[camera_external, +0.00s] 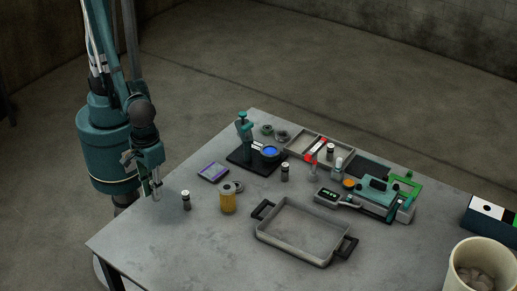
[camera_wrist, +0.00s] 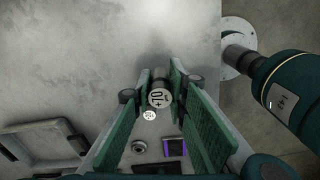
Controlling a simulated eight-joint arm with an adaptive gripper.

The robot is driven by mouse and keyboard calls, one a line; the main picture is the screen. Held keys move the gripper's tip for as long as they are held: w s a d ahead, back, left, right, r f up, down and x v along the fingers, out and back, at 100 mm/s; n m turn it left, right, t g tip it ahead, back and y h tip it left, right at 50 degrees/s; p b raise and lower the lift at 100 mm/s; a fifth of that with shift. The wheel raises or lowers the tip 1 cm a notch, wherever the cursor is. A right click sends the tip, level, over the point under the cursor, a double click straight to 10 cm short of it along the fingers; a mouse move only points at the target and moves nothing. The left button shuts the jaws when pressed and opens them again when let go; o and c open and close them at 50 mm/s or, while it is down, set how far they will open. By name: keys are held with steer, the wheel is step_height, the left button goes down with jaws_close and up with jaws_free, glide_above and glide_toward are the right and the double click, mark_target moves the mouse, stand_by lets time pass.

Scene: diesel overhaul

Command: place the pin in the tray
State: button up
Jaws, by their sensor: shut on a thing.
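My gripper (camera_external: 156,192) hangs above the near-left part of the table. In the wrist view its green-padded fingers (camera_wrist: 160,100) are shut on a pin (camera_wrist: 160,97) with a pale, marked round top. In the outside view the held pin is too small to make out clearly. The grey tray (camera_external: 290,250) with black handles lies to the right of my gripper, apart from it, and looks empty. It also shows at the left in the wrist view (camera_wrist: 45,127).
A black stand with a blue disc (camera_external: 270,152), a green clamping device (camera_external: 380,190) and a beige bucket (camera_external: 450,265) are farther off. The table's front left is clear.

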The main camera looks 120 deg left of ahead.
steer(key=shift+w, duration=0.1)
steer(key=w+a+r+p, duration=0.1)
steer(key=w+a, duration=0.2)
steer(key=w, duration=0.6)
steer(key=w+a+r+p, duration=0.1)
steer(key=w+a, duration=0.3)
steer(key=w, duration=0.5)
steer(key=p, duration=0.1)
glide_above(280, 224)
steer(key=shift+f, duration=0.65)
steer(key=shift+f, duration=3.15)
steer(key=shift+p, duration=0.3)
steer(key=shift+f, duration=1.85)
steer(key=shift+f, duration=0.2)
